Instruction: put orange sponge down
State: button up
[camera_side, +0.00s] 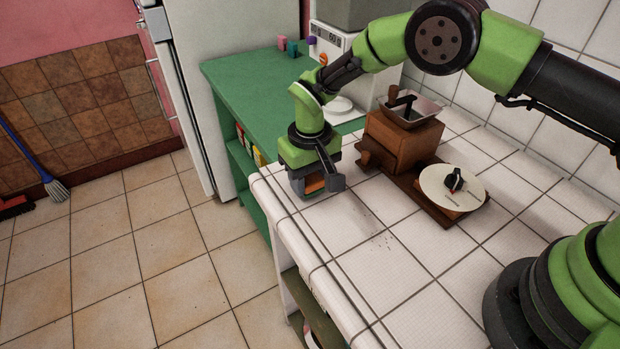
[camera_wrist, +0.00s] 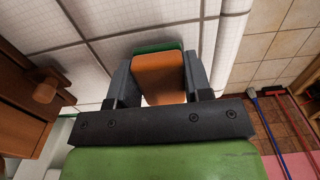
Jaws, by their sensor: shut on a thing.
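My gripper (camera_side: 318,188) is at the left edge of the white tiled counter (camera_side: 385,275), with its fingers pointing down. It is shut on the orange sponge (camera_side: 315,184), which is mostly hidden by the fingers in the side view. In the wrist view, the sponge (camera_wrist: 158,76) sits between the two dark fingers (camera_wrist: 158,62), and a green layer shows along its far side. The sponge is low over the tiles near the edge. I cannot tell whether it touches them.
A wooden grinder (camera_side: 403,140) stands on a brown base just right of my gripper. A round cream disc (camera_side: 452,188) with a small dark item lies on that base. The floor (camera_side: 170,270) drops away on the left.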

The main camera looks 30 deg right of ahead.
aim_at(310, 176)
jog(key=shift+f, duration=0.35)
jog(key=shift+f, duration=0.1)
jog(key=o, duration=1)
jog(key=shift+o, duration=0.2)
notch_tip(310, 176, up, 12)
jog(key=shift+r, duration=0.2)
